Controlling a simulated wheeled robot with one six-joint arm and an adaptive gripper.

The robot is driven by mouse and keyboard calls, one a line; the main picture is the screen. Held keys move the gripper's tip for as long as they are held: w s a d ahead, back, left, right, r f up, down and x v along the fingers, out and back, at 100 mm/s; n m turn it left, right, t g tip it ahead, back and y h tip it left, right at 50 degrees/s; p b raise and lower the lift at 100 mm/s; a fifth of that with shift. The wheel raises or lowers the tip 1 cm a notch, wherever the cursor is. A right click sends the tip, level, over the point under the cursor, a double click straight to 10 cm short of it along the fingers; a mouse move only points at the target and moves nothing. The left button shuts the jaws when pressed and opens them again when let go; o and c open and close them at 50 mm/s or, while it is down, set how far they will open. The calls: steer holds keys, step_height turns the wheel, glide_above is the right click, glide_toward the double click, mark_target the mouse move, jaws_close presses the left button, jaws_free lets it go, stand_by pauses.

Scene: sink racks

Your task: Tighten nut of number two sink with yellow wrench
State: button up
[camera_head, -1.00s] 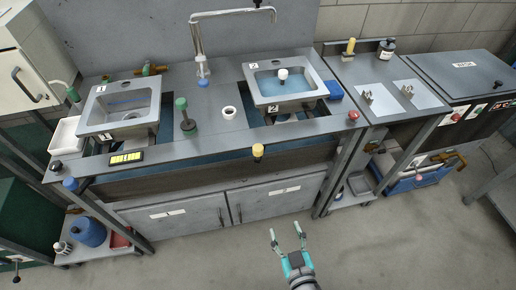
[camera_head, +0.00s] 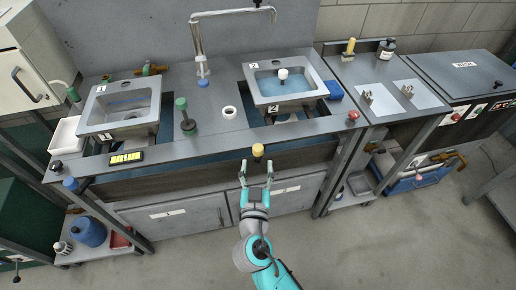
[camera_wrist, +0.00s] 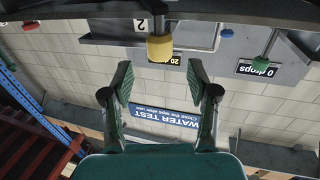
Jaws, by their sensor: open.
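Number two sink (camera_head: 315,84) is a grey basin with blue water, a "2" label and a white-topped plug, set in the back of the counter. A yellow knob-like piece (camera_head: 258,150) is at the counter's front edge; I cannot tell if it is the wrench's handle. It also shows in the wrist view (camera_wrist: 159,48), beyond my fingertips. My gripper (camera_head: 256,166) is open and empty just in front of it, apart from it. Its two spread fingers show in the wrist view (camera_wrist: 160,70). I cannot make out the nut.
Number one sink (camera_head: 126,108) is at the left. A green-topped post (camera_head: 182,105), a white ring (camera_head: 229,112) and a tall faucet (camera_head: 196,35) stand between the sinks. A red knob (camera_head: 353,115) is on the front edge at right. The floor in front is clear.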

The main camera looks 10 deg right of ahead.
mark_target(258, 154)
steer(key=x, duration=0.6)
steer(key=shift+w+d, duration=0.15)
steer(key=shift+w, duration=0.25)
steer(key=shift+c, duration=0.2)
jaws_close()
